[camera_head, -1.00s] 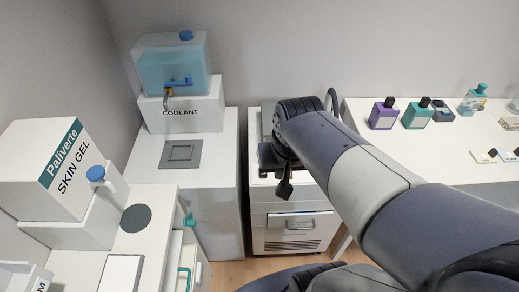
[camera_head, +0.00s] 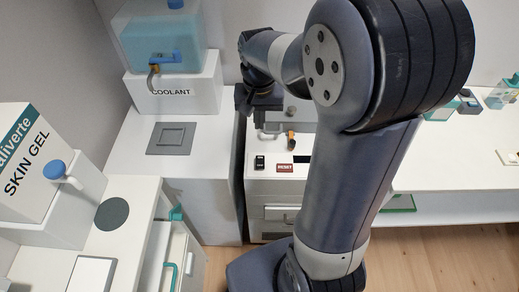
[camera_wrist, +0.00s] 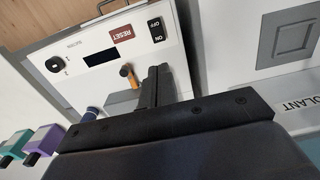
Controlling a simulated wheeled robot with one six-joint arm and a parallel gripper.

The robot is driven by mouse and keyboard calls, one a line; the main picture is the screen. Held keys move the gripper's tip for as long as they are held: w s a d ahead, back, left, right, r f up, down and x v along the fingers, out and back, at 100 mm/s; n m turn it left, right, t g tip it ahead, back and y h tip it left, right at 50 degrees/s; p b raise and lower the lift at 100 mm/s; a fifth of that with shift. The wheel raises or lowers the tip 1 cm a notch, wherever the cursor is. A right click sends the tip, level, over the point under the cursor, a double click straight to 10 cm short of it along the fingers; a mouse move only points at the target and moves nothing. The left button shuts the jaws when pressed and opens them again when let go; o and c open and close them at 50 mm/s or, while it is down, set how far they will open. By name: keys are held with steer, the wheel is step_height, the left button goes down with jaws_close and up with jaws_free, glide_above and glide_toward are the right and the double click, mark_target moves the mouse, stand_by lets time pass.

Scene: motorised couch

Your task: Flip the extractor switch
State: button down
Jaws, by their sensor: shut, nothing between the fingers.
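A black rocker switch marked ON and OFF (camera_wrist: 156,30) is on the white panel of a cabinet, beside a red RESET label (camera_wrist: 123,34). No extractor label is readable, so I cannot tell for certain that this is the extractor switch. It also shows in the head view (camera_head: 260,162). My gripper (camera_wrist: 157,74) is shut and empty. In the wrist view its fingers point towards the panel, below the switch in the picture and apart from it. In the head view my gripper (camera_head: 262,118) is partly hidden by the arm, over the back of the cabinet top.
A dark display (camera_wrist: 100,57) and a black knob (camera_wrist: 54,64) share the panel. An orange-tipped part (camera_wrist: 127,72) stands close to my fingers. The coolant stand (camera_head: 175,90) is left of the cabinet. Bottles stand on the right table (camera_head: 460,155).

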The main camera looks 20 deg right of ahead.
mark_target(260, 158)
step_height(260, 158, down, 14)
steer(key=shift+f, duration=0.1)
stand_by(0.5)
